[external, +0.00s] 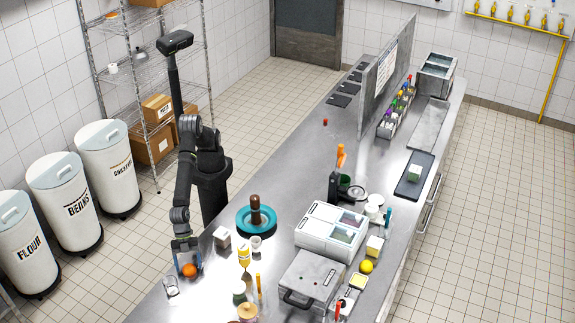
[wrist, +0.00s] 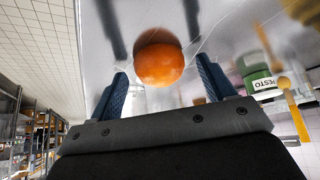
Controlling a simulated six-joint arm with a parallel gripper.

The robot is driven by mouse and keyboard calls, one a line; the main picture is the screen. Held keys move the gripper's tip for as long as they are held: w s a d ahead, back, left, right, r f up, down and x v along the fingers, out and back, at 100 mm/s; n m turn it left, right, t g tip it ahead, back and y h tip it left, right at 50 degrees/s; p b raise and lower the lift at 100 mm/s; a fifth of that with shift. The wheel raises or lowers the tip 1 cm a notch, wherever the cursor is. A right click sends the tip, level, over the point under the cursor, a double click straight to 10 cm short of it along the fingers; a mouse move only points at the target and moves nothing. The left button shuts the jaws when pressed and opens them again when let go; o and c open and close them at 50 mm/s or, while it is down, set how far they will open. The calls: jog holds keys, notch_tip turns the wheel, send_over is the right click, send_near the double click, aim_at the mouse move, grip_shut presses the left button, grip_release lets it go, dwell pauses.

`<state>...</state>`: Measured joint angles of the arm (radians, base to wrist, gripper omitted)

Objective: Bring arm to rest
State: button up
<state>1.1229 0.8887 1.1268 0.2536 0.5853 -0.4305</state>
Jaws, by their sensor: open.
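My gripper (external: 186,256) hangs low over the near left end of the steel counter (external: 270,170). In the wrist view my gripper (wrist: 168,88) is open, with its two blue fingers spread apart. An orange (external: 189,270) rests on the counter just by the fingertips. In the wrist view the orange (wrist: 158,62) lies centred beyond the gap between the fingers, and neither finger visibly touches it. My arm reaches down from its upright column beside the counter's left edge.
A clear glass (external: 171,286) stands left of the orange near the counter edge. White bins (external: 108,165) and a wire shelf (external: 150,75) stand behind my arm.

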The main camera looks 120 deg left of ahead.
jog(key=v, duration=1.2)
jog(key=x, duration=1.2)
jog(key=shift+w+d+r, duration=0.1)
jog(key=shift+r, duration=0.1)
notch_tip(320, 180, up, 4)
jog(key=shift+f, duration=0.15)
jog(key=s+r, duration=0.7)
jog(key=s, duration=0.5)
jog(key=w+d+f+m, duration=0.1)
jog(key=w+d, duration=0.1)
jog(key=w, duration=1)
jog(key=w+d+f, duration=0.1)
jog(key=w+d, duration=0.1)
jog(key=w, duration=1.1)
jog(key=shift+g, duration=0.3)
jog(key=f, duration=0.4)
jog(key=s+f, duration=0.1)
jog(key=f, duration=0.2)
jog(key=shift+a, duration=0.1)
